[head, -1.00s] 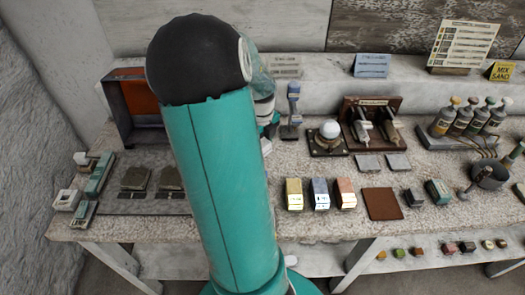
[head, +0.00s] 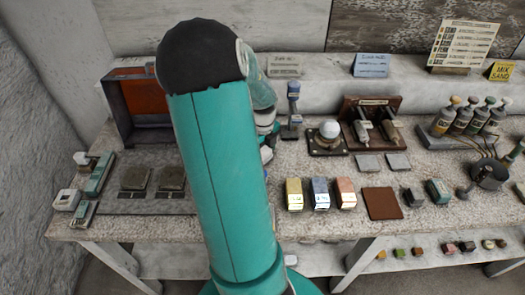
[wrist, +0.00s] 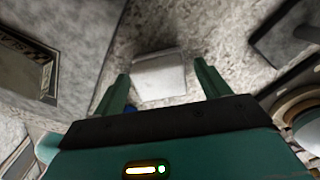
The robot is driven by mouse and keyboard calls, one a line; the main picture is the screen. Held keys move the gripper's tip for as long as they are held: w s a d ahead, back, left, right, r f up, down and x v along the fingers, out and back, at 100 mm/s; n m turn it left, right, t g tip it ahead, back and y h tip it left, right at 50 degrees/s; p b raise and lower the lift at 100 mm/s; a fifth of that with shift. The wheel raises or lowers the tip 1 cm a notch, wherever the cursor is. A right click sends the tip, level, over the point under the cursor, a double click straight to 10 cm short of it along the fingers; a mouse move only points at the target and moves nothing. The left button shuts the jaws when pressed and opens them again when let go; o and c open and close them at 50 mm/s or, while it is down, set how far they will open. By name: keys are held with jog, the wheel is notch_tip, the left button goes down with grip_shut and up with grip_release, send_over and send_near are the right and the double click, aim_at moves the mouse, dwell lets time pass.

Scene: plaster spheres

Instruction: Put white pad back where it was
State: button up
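In the wrist view, a white pad (wrist: 160,75) lies on the speckled grey tabletop. My gripper (wrist: 161,68) is open above it. One teal finger is on each side of the pad in the picture, with a visible gap to each, and nothing is held. In the head view my own arm hides the gripper and I cannot make out the white pad.
On the bench (head: 240,230), yellow (head: 294,194), blue (head: 320,194) and orange (head: 345,194) blocks stand in a row. A brown square (head: 382,204) lies to their right. Dark pads (head: 137,178) sit on a plate at left. Bottles (head: 465,118) stand at back right.

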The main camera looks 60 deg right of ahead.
aim_at(262, 151)
notch_tip(262, 151, up, 12)
jog(key=shift+r, duration=0.2)
dwell(0.4)
jog(key=w+a+r+n+t, duration=0.1)
jog(key=w+a+r+n, duration=0.1)
jog(key=w+a+n, duration=0.35)
jog(key=w+a+r+n+t, duration=0.1)
jog(key=w+a+r+n, duration=0.1)
jog(key=a+n, duration=0.5)
jog(key=w+a+r+n+t, duration=0.1)
jog(key=w+a+r+n, duration=0.25)
jog(key=a, duration=0.35)
jog(key=s+a+r+n+t, duration=0.1)
jog(key=s+a+n, duration=0.1)
jog(key=a+n, duration=0.9)
jog(key=s+a+r+n+t, duration=0.1)
jog(key=s+a+r+n, duration=0.1)
jog(key=a+n, duration=1)
jog(key=shift+n+t, duration=0.3)
